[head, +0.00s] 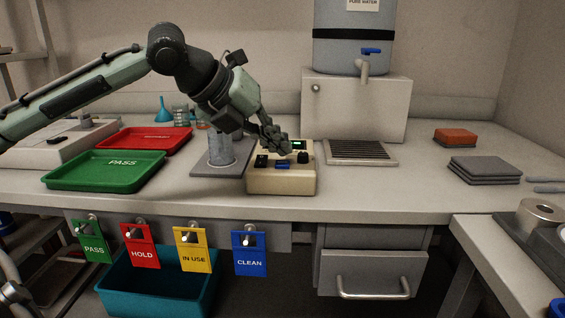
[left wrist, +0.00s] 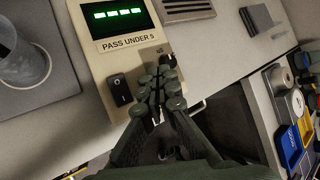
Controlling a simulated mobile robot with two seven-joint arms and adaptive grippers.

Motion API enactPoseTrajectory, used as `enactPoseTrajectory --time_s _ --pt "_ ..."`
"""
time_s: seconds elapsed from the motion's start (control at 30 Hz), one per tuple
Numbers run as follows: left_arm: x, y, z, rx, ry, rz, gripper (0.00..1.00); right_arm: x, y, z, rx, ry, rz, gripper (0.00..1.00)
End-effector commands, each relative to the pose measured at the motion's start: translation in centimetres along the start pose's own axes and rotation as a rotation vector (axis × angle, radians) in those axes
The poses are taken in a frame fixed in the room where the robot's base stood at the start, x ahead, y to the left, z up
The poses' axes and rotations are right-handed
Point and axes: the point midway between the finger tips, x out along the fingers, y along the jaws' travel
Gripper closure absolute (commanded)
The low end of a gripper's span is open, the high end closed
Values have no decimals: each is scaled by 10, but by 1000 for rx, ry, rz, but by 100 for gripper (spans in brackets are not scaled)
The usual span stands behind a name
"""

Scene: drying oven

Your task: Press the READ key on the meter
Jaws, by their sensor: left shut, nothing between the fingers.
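The meter (head: 282,186) is a beige box on the bench, with a lit green display (head: 298,145). Its front panel has a black rocker switch (head: 261,161), a blue key (head: 282,164) and a black knob (head: 303,157). The left wrist view shows the meter (left wrist: 97,70), its display (left wrist: 118,16) and the label "PASS UNDER 5". My left gripper (head: 276,142) is shut and empty, with its fingertips over the meter. In the left wrist view the gripper (left wrist: 160,78) hides the key area; I cannot tell whether it touches. No READ lettering is legible.
A beaker (head: 220,150) stands on a grey plate just left of the meter. Green (head: 75,182) and red (head: 130,146) trays lie further left. A drip grate (head: 360,152) below the water tank is at the right. Coloured tags hang from the bench front.

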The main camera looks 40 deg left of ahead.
Motion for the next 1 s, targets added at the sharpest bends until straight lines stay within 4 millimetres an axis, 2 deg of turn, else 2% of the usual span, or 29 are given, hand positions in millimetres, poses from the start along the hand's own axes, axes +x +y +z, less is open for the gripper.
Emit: enactPoseTrajectory --time_s 0.2,1.0 --pt "6 4 -4 0 0 -1 100 8 -2 2 0 1 -1 60" --pt "9 7 -7 0 0 0 100 12 -3 3 -1 3 -1 60"
